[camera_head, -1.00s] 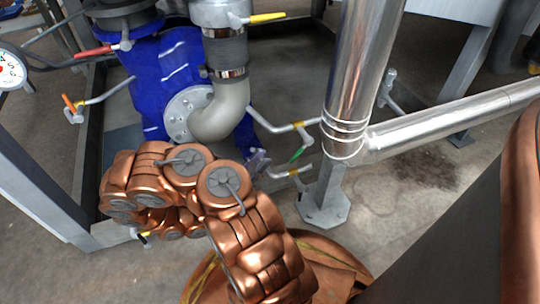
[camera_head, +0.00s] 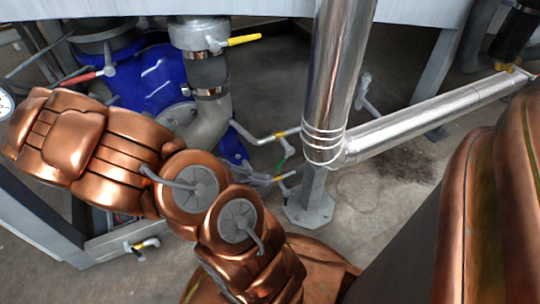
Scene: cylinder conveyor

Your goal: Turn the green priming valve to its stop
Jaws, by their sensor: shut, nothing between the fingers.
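The green priming valve handle (camera_head: 281,163) is a small thin lever on a light pipe fitting, left of the foot of the shiny vertical pipe. It hangs steeply below the fitting. My gripper (camera_head: 259,179) shows only as a small grey part beyond my copper arm, just below and left of the green handle. Its fingers look shut with nothing between them. Whether it touches the handle cannot be told. My arm hides most of the gripper.
A shiny vertical pipe (camera_head: 334,80) joins a sloping pipe (camera_head: 440,121) on the right. A blue pump housing (camera_head: 160,75) with a grey elbow pipe (camera_head: 212,122) stands behind my arm. Other valve handles are yellow (camera_head: 244,40) and red (camera_head: 82,79). Floor right of the post is open.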

